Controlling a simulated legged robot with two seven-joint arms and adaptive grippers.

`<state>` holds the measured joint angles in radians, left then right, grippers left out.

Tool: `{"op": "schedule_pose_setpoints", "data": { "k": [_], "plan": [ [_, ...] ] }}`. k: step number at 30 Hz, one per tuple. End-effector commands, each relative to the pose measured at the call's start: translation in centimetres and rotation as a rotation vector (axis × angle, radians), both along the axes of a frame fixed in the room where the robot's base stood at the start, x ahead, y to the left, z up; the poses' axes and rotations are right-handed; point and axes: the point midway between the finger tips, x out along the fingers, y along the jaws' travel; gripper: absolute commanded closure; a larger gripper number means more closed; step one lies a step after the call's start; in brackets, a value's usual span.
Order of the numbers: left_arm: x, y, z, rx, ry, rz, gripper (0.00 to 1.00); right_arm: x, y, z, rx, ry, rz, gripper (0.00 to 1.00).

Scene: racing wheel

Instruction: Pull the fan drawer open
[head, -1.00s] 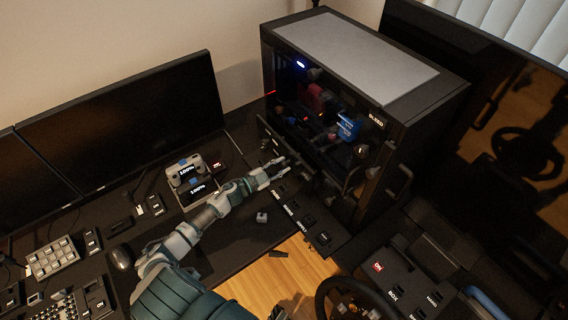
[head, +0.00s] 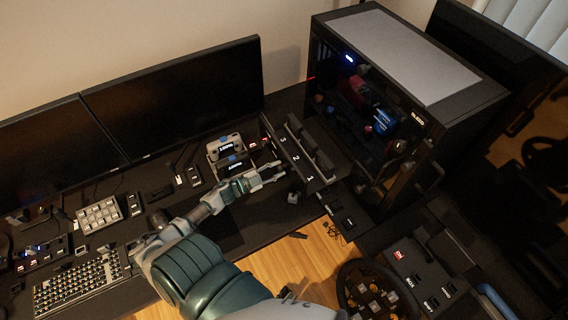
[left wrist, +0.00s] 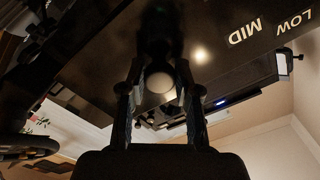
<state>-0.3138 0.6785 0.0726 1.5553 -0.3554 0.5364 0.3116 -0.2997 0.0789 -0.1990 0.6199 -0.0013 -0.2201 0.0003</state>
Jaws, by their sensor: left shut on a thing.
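The fan drawer (head: 318,165) is a black tray with white numbers on its front. It stands pulled out from the lower side of the black computer case (head: 430,128), with dark round fans or cups in it. My left gripper (head: 279,173) is at the drawer's front. In the left wrist view my left gripper (left wrist: 160,95) has its two fingers on either side of a round pale knob (left wrist: 160,82), shut on it. A dark panel (left wrist: 225,50) with the words MID and LOW is above. My right gripper is not in view.
A keyboard (head: 75,285) is at lower left. A steering wheel (head: 375,290) is at lower right. Small labelled switches (head: 340,212) lie right of the gripper.

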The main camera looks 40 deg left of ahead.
Motion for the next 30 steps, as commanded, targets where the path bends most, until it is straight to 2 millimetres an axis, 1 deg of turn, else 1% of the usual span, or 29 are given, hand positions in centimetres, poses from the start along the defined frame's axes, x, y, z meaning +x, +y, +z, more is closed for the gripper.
{"op": "schedule_pose_setpoints", "data": {
  "k": [3,7,21,22,23,24,25,30],
  "plan": [
    [-0.9,0.3,0.2,0.000,-0.001,-0.002,1.00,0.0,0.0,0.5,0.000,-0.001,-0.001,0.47],
    [-1.5,0.6,0.1,0.000,-0.001,-0.002,1.00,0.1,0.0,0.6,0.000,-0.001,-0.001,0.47],
    [-2.0,0.8,0.0,-0.002,-0.001,-0.004,1.00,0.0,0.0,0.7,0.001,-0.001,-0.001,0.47],
    [-2.0,0.8,0.0,-0.002,-0.001,-0.004,0.66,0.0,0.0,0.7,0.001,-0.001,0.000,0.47],
    [-2.0,0.8,-0.1,-0.002,-0.001,-0.004,0.58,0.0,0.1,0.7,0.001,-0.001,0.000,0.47],
    [-2.0,0.8,-0.1,-0.002,-0.002,-0.003,0.48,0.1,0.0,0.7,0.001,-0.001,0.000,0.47],
    [-2.0,0.8,-0.1,-0.002,-0.002,-0.003,0.42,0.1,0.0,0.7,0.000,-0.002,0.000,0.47],
    [-1.9,0.9,-0.1,-0.001,0.000,-0.002,0.42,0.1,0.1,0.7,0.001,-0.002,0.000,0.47]
  ]
}}
